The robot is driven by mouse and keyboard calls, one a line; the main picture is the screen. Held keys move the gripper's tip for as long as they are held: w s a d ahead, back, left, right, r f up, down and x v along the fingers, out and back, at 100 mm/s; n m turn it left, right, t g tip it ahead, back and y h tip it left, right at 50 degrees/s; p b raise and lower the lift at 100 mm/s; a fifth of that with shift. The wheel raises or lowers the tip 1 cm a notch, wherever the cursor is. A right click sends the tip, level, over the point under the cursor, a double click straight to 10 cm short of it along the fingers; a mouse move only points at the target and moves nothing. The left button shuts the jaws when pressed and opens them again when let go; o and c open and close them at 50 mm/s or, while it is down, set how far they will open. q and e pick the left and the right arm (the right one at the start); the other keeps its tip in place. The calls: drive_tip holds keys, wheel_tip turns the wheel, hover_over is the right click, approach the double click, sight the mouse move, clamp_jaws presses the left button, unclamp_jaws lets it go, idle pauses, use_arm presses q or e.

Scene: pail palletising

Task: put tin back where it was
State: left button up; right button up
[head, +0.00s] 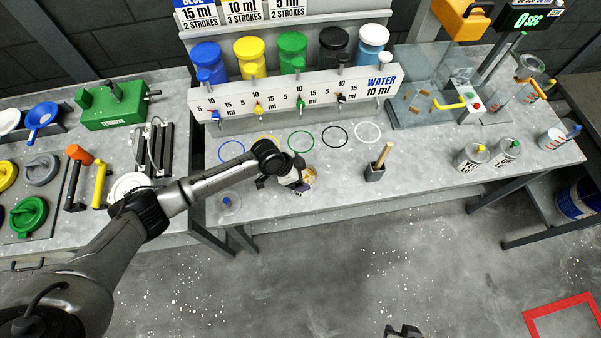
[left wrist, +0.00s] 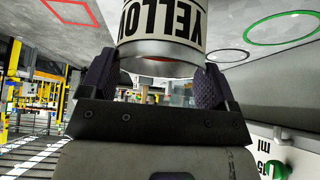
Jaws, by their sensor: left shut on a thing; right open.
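A tin labelled YELLOW (left wrist: 162,35) is between the fingers of my left gripper (left wrist: 155,85), which is shut on it. In the head view the tin (head: 308,177) is mostly hidden by the left gripper (head: 292,182), over the near part of the bench in front of the green ring (head: 300,141). I cannot tell whether it touches the bench. Two similar tins stand to the right, one with a yellow top (head: 470,158) and one with a green top (head: 505,152). My right gripper (head: 404,332) is open at the bottom edge, clear of the bench.
Coloured rings lie below the pump dispenser (head: 290,92); the yellow ring (head: 263,144) is partly behind my left arm. A dark holder with a wooden handle (head: 377,168) stands right of the tin. A clear disc with a blue knob (head: 229,202) lies left.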

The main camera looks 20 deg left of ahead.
use_arm(q)
drive_tip(key=o, duration=1.6)
drive_tip(key=shift+f, duration=0.1)
drive_tip(key=shift+o, duration=0.2)
drive_tip(key=shift+r, duration=0.2)
drive_tip(key=v, duration=1.2)
drive_tip(key=s+d+f+n, duration=0.1)
drive_tip(key=s+d+f, duration=0.1)
drive_tip(key=s+d, duration=0.35)
drive_tip(key=s+d+f+n, duration=0.1)
drive_tip(key=s+d+f, duration=0.15)
drive_tip(key=s, duration=0.55)
drive_tip(key=s+a+n+y, duration=0.2)
drive_tip(key=s+a+n, duration=0.1)
drive_tip(key=s, duration=0.4)
drive_tip(key=s+a+n+y, duration=0.3)
drive_tip(key=s+a+n, duration=0.1)
drive_tip(key=s, duration=0.3)
drive_tip(key=shift+s+a+r+p, duration=0.25)
drive_tip(key=shift+a+r+p, duration=0.1)
drive_tip(key=shift+a+r, duration=0.15)
